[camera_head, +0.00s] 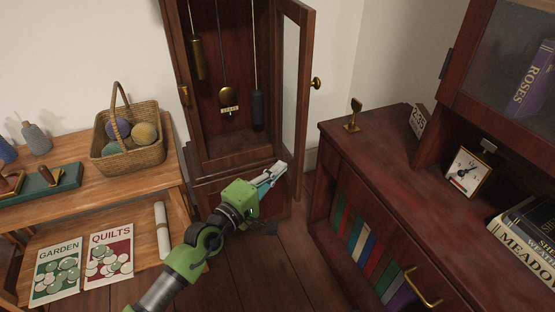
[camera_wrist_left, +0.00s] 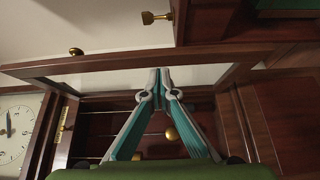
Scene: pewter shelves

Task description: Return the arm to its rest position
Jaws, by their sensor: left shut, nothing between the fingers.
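My left arm (camera_head: 205,240) reaches in from the bottom left of the head view, green and grey. Its gripper (camera_head: 275,175) is in front of the base of the tall wooden clock case, near the lower end of the open glass door (camera_head: 292,85). In the left wrist view the two fingertips (camera_wrist_left: 160,82) meet, shut and empty, and the door's wooden frame (camera_wrist_left: 200,52) crosses behind them. I cannot tell whether the gripper touches the door. My right gripper is in neither view.
The clock case (camera_head: 235,165) holds a pendulum (camera_head: 229,96) and hanging weights. A wooden side table (camera_head: 95,195) with a yarn basket (camera_head: 150,155) stands left. A dark red cabinet (camera_head: 385,150) with a brass key (camera_head: 353,115) stands right. Bare floor (camera_head: 285,265) lies between.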

